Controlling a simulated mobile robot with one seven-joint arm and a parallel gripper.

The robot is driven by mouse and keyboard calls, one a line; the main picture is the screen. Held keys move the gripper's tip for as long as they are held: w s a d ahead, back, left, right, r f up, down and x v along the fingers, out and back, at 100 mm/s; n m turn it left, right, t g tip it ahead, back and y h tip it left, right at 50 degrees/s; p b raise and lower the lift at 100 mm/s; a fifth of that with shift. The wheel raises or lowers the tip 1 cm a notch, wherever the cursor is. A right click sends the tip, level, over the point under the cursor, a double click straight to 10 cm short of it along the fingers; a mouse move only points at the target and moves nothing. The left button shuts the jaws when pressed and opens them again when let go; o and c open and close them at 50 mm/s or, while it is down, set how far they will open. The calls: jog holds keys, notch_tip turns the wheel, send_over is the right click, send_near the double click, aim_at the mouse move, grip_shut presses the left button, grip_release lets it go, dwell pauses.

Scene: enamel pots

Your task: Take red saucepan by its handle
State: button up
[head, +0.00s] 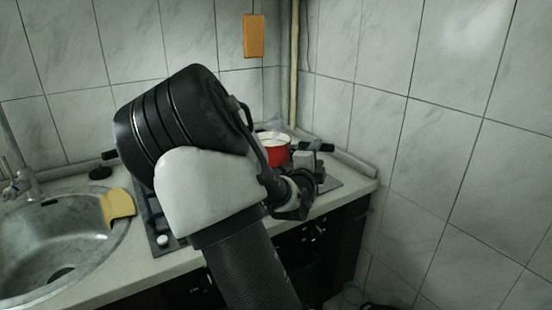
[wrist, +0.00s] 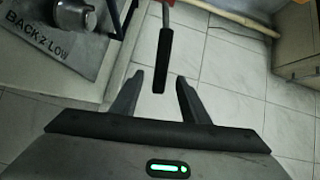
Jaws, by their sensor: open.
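The red saucepan (head: 275,151) stands at the back of the counter by the corner in the head view, partly behind my arm; its inside looks pale. In the wrist view only a bit of red shows at the top edge, with the black handle (wrist: 165,50) pointing down toward me. My gripper (wrist: 160,79) is open. The handle's end appears between its two fingers in the picture, with a gap on each side; I cannot tell whether it is at the same depth. In the head view my arm hides the handle.
A grey plate with lettering (wrist: 32,55) and a metal object (wrist: 72,14) on it lie left in the wrist view. A sink (head: 62,245) with a yellow cloth or sponge (head: 118,205) is at the left. Tiled walls close the corner. Floor tiles show below the handle.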

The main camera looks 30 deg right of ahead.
jog(key=x, duration=0.3)
jog(key=b+x, duration=0.1)
jog(key=x, duration=0.2)
jog(key=shift+w, duration=0.4)
jog(key=shift+a, duration=0.1)
grip_shut()
dwell(0.9)
jog(key=shift+r, duration=0.15)
